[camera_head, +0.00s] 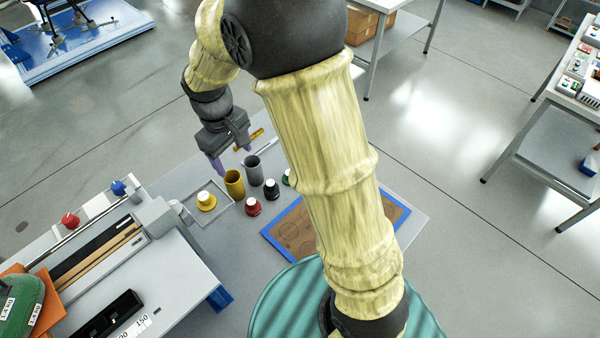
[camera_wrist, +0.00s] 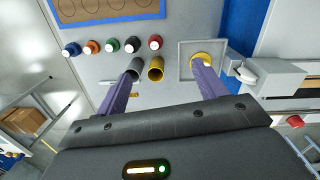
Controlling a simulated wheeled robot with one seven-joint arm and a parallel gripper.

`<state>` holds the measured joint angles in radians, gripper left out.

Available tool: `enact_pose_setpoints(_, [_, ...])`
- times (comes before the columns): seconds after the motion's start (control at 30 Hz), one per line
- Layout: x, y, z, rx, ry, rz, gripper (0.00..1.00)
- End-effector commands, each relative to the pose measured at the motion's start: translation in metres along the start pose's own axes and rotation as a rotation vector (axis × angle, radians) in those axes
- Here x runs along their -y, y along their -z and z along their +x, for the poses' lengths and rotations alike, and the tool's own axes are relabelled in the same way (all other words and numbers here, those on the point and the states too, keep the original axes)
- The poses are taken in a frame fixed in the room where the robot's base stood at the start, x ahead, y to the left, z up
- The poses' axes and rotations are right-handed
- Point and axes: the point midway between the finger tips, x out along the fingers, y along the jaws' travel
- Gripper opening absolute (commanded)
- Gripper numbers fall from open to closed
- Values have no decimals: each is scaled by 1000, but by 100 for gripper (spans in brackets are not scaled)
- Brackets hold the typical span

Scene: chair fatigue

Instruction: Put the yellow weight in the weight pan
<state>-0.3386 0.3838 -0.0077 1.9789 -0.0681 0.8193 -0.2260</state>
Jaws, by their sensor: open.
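The yellow weight (camera_head: 207,205), with a white knob on top, stands upright inside a shallow square grey tray (camera_head: 228,214) on the table. I cannot tell for certain whether this tray is the weight pan. In the wrist view the yellow weight (camera_wrist: 205,56) is inside the tray's rim (camera_wrist: 181,60), partly hidden by my right-hand finger. My gripper (camera_head: 231,158) is open and empty. It is up and behind the weight in the head view, and no contact with the weight shows.
A yellow cup (camera_head: 234,184) and a grey cup (camera_head: 253,172) stand beside the tray. Red (camera_head: 252,207), black (camera_head: 271,190) and other weights stand in a row nearby. A blue-framed board (camera_head: 292,233) lies to the right. A bench device (camera_head: 158,215) stands left of the tray.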

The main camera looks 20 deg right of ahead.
Motion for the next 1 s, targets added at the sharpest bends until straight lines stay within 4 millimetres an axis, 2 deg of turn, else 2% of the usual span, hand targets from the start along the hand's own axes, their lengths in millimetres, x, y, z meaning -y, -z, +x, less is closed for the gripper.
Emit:
enact_pose_setpoints(0.03, [-12, -22, -2, -32, 2, 76, 70])
enact_pose_setpoints(0.1, [-22, -48, -2, -76, 3, 175, 70])
enact_pose_setpoints(0.3, [-40, -123, 2, -197, -5, 456, 70])
enact_pose_setpoints(0.43, [-41, -155, 6, -247, -13, 575, 70])
enact_pose_setpoints(0.57, [-41, -164, 7, -265, -16, 614, 70])
enact_pose_setpoints(1.0, [-40, -163, 7, -263, -16, 610, 70])
